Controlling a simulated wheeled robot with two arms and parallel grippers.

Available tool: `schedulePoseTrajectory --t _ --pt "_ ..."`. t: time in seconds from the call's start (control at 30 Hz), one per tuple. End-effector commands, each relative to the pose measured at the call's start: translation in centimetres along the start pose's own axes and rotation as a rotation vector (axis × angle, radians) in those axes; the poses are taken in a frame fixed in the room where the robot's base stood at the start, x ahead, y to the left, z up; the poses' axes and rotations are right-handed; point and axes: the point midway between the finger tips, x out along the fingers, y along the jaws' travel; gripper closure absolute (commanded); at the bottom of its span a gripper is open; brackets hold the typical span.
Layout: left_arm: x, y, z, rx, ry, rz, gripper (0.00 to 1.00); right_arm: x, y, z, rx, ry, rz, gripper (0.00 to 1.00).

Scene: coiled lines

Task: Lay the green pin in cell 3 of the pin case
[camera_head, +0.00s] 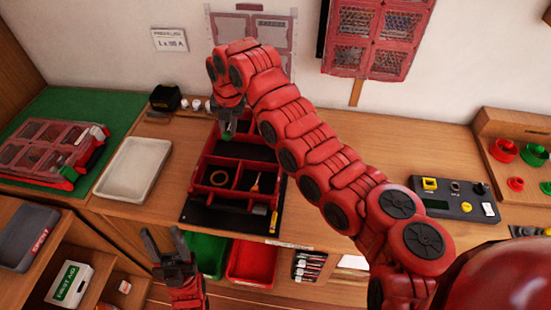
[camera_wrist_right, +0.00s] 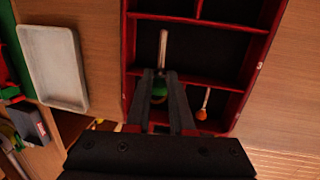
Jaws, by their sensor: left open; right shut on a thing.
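The green pin (camera_wrist_right: 163,48) has a silver shaft and a green head, and its head is between the fingers of my right gripper (camera_wrist_right: 160,75). In the head view my right gripper (camera_head: 228,122) is over the back part of the red pin case (camera_head: 206,160), with green (camera_head: 229,132) at its tips. The case is divided into several dark-floored cells. An orange-headed pin (camera_head: 255,186) lies in a front cell, and a ring (camera_head: 217,178) lies in the cell to its left. My left gripper (camera_head: 163,245) is open and empty, front left of the case.
A white tray (camera_head: 133,170) lies left of the case, and a red lidded case (camera_head: 48,147) sits on a green mat. A grey button panel (camera_head: 455,200) stands to the right. Green (camera_head: 207,254) and red (camera_head: 252,262) bins are below the bench edge.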

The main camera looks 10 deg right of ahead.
Motion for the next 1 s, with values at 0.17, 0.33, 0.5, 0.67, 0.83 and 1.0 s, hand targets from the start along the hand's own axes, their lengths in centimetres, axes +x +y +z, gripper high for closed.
schedulePoseTrajectory --t 0.17,0.33,0.5,0.67,0.83,1.0 --pt "0.7 0.0 -0.1 0.0 0.0 0.0 0.5 1.1 -0.3 0.1 -0.002 0.0 0.008 1.0" --pt "2.0 -0.1 -0.3 0.0 0.0 0.0 0.5 4.2 -0.8 -0.3 -0.003 0.0 0.006 1.0" --pt "2.5 -0.1 -0.4 0.0 0.0 0.0 0.5 6.0 -1.2 -0.5 -0.002 0.0 0.004 1.0" --pt "3.6 -0.2 -0.6 0.0 0.0 0.0 0.5 7.9 -1.4 -0.8 -0.005 0.0 0.004 1.0" --pt "3.8 -0.2 -0.6 0.0 0.0 0.0 0.5 9.6 -1.8 -0.8 -0.003 -0.004 0.005 1.0" --pt "3.7 -0.2 -0.6 0.0 0.0 0.0 0.5 9.6 -1.8 -0.8 -0.003 -0.005 0.005 1.0"
